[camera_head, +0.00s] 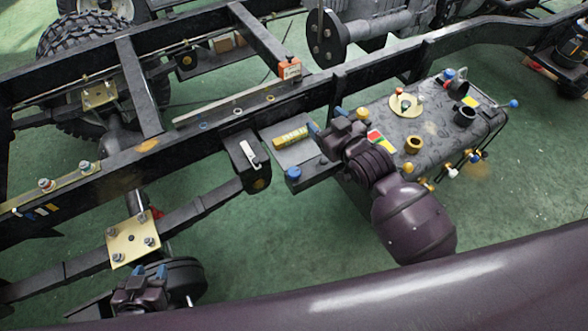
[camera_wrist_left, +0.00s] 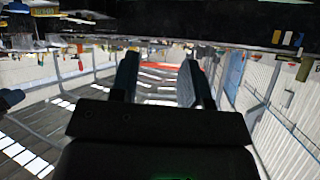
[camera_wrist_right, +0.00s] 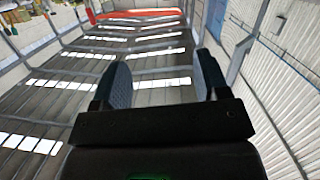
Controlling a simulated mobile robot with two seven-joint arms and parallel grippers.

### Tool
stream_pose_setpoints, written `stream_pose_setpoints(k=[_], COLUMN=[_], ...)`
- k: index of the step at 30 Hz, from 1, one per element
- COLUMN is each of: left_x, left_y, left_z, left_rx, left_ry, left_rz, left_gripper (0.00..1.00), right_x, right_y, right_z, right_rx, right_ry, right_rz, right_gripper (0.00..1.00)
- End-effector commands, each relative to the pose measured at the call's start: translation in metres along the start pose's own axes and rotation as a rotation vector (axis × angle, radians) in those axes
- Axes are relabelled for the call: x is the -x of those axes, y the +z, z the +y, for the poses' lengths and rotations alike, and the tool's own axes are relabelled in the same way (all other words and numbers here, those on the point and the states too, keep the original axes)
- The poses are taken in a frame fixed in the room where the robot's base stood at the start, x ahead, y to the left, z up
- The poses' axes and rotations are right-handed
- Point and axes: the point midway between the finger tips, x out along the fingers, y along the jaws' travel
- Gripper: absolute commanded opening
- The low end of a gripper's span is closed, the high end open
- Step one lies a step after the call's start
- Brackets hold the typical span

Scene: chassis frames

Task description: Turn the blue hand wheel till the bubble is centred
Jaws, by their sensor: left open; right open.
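A blue round knob (camera_head: 293,174), which looks like the hand wheel, sits at the front edge of a grey plate (camera_head: 308,153) beside the chassis rail. A yellow spirit level (camera_head: 290,136) lies on that plate; its bubble is too small to read. My right gripper (camera_head: 350,113) is open and empty, just right of the plate and apart from the knob. My left gripper (camera_head: 150,270) is open and empty at the lower left, near a rail end and well away from the knob. Both wrist views show the fingers apart with nothing between them.
A grey tank (camera_head: 440,135) with several fittings and coloured caps stands right of my right gripper. The black chassis rail (camera_head: 210,125) runs behind the plate. A brass-coloured plate with bolts (camera_head: 132,240) is above my left gripper. Open green floor (camera_head: 290,235) lies between the arms.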

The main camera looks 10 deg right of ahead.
Motion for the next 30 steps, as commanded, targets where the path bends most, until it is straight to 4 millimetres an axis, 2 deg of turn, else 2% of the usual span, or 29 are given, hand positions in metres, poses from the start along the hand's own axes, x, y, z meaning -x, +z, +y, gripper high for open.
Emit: stream_pose_setpoints(k=[1,3,9,15,19,24,30], left_x=[-0.003,-0.004,-0.01,-0.018,-0.023,-0.027,-0.028], left_y=[0.007,0.013,0.03,0.035,0.041,0.052,0.059], left_z=[0.001,0.001,0.003,0.005,0.006,0.008,0.009], left_rx=[0.0,-0.001,-0.004,-0.009,-0.011,-0.012,-0.012], left_ry=[0.001,0.002,0.005,0.01,0.014,0.017,0.02], left_rz=[-0.008,-0.014,-0.036,-0.037,-0.04,-0.058,-0.07], left_gripper=[0.43,0.43,0.43,0.43,0.43,0.43,0.43], right_x=[-0.017,-0.038,-0.091,-0.138,-0.164,-0.189,-0.197], right_y=[-0.004,-0.012,-0.026,-0.028,-0.022,-0.006,0.026], right_z=[-0.006,-0.015,-0.04,-0.061,-0.071,-0.075,-0.066], right_rx=[0.005,0.001,-0.033,-0.087,-0.139,-0.229,-0.374], right_ry=[-0.028,-0.068,-0.178,-0.269,-0.306,-0.311,-0.233], right_rz=[0.003,-0.002,-0.064,-0.201,-0.334,-0.565,-0.894], right_gripper=[0.68,0.68,0.68,0.68,0.68,0.68,0.68])
